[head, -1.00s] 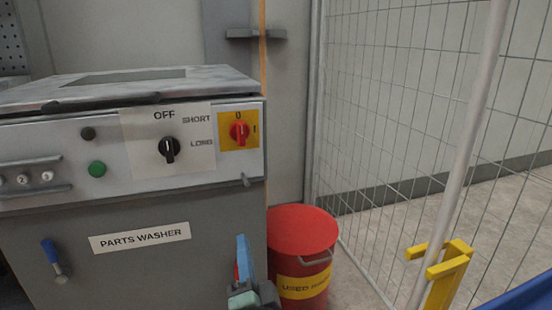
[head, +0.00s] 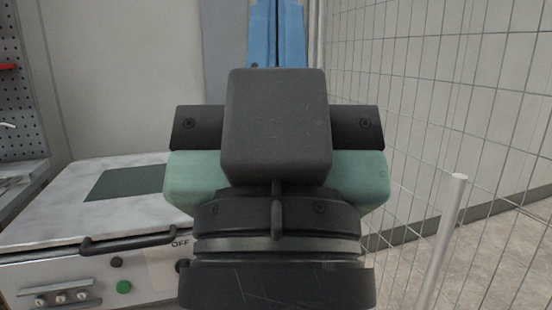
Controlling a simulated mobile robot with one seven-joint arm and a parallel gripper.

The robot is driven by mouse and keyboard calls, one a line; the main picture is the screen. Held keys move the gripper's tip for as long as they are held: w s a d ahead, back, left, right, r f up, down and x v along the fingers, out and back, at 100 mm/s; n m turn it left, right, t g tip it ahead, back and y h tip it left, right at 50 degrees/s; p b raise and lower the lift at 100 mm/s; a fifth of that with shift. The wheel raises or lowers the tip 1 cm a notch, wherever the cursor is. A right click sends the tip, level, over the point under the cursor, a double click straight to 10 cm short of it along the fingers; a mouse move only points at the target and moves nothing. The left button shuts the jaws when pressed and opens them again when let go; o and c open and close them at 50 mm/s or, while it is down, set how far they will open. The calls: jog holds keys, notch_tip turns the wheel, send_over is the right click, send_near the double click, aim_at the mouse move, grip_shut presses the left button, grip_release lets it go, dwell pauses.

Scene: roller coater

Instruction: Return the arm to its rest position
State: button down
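My gripper (head: 277,32) fills the middle of the head view, close to the camera and pointing up. Its two blue fingers lie side by side with only a thin line between them, so it looks shut. Nothing shows between them, but their tips are cut off by the top edge. The teal and dark gripper body and wrist hide much of the parts washer (head: 50,215) behind it, which stands at lower left.
The washer's lid is down, with a dark handle (head: 128,242) and a green button (head: 124,287) at its front. A wire mesh fence (head: 450,100) and a pale post (head: 440,245) stand at right. A pegboard (head: 22,100) is at far left.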

notch_tip(320, 180, up, 30)
jog(key=p, duration=2.7)
jog(key=shift+p, duration=0.4)
jog(key=shift+a, duration=0.1)
